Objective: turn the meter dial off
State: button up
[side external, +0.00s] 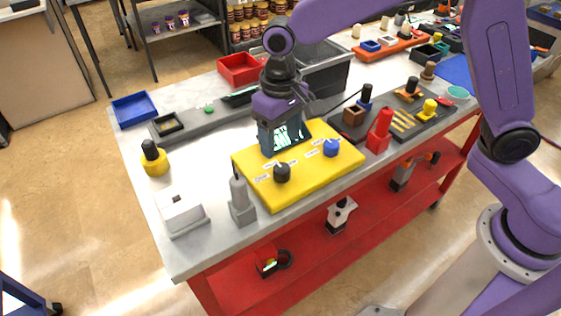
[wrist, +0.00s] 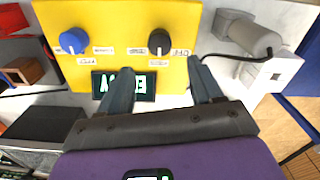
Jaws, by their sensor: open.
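A yellow panel box (side external: 300,187) lies flat on the workbench, with a black dial (side external: 282,172) and a blue dial (side external: 331,147) on top. I cannot tell which of them is the meter dial. In the wrist view the black dial (wrist: 159,42) lies just beyond and between my fingertips, and the blue dial (wrist: 73,41) is to the left. Labels, some reading OFF, sit beside the dials. My gripper (wrist: 160,65) is open and empty; it also shows over the panel's back edge in the side view (side external: 284,146). A lit display (wrist: 143,84) is partly covered by my left finger.
A grey upright part (side external: 240,202) stands near the panel's front left, with a white box (side external: 182,214) beyond it. A yellow-and-black knob (side external: 154,160) stands at the far left.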

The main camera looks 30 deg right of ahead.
aim_at(280, 167)
notch_tip(280, 167, down, 8)
jog(key=shift+r, duration=0.1)
dwell(0.4)
jog(key=c, duration=1.1)
